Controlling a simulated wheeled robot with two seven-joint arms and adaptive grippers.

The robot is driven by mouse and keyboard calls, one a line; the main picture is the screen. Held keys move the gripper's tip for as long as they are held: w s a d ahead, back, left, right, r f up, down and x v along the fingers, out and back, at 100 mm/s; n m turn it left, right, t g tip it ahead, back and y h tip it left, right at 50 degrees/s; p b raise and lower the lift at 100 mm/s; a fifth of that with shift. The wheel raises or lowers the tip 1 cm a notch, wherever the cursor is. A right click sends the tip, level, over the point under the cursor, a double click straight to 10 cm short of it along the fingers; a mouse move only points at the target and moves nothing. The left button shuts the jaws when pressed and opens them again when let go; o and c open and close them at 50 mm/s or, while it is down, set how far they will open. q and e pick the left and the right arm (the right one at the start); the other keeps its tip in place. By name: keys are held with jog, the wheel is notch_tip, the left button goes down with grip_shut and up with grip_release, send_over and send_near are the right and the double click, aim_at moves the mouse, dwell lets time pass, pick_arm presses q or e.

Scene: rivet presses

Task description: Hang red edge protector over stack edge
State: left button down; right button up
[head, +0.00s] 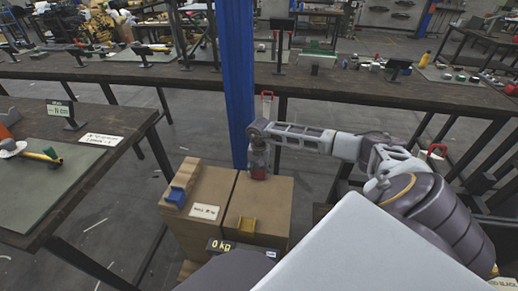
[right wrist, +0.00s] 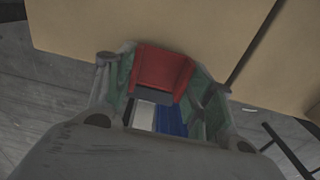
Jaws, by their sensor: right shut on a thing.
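The red edge protector (head: 259,173) shows at the far edge of the box stack (head: 262,196), below my right gripper (head: 258,163). In the right wrist view the red edge protector (right wrist: 161,72) sits between the green-padded fingers of my right gripper (right wrist: 162,88), which is shut on it. The tan stack (right wrist: 220,35) lies just beyond it; I cannot tell whether they touch. My left gripper is not in view.
A blue post (head: 237,80) rises right behind the stack. A long workbench (head: 190,70) crosses behind it, and another table (head: 85,185) stands at left. A display reading 0 kg (head: 221,246) is at the stack's front. Open floor lies between the left table and the stack.

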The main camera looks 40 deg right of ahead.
jog(key=o, duration=1.1)
notch_tip(320, 180, up, 12)
dwell(0.5)
jog(key=shift+r, duration=0.1)
dwell(0.9)
notch_tip(320, 180, up, 9)
jog(key=p, duration=0.9)
jog(key=shift+r+p, duration=0.35)
jog(key=shift+p, duration=0.15)
